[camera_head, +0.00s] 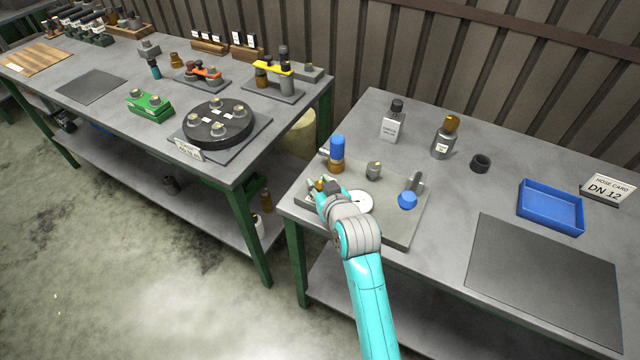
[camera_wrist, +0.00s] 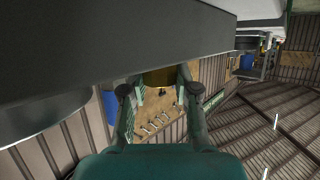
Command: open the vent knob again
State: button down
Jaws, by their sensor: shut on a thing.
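My gripper (camera_head: 321,192) is over the left part of the grey assembly plate (camera_head: 400,231) on the right bench. A small brass-coloured piece (camera_head: 319,184), which looks like the vent knob, shows at its fingertips. In the wrist view the brass piece (camera_wrist: 160,77) sits between the two fingers (camera_wrist: 159,92), which are shut on it. A large grey body fills the top of that view and hides part of the piece. I cannot tell from these frames how far the knob is turned.
On the plate stand a blue-capped brass fitting (camera_head: 337,155), a grey fitting (camera_head: 374,171), a white disc (camera_head: 360,202) and a blue knob (camera_head: 407,200). The dark mat (camera_head: 545,270) is clear.

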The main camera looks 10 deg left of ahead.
jog(key=c, duration=0.8)
grip_release()
jog(key=shift+c, duration=0.2)
jog(key=v, duration=1.2)
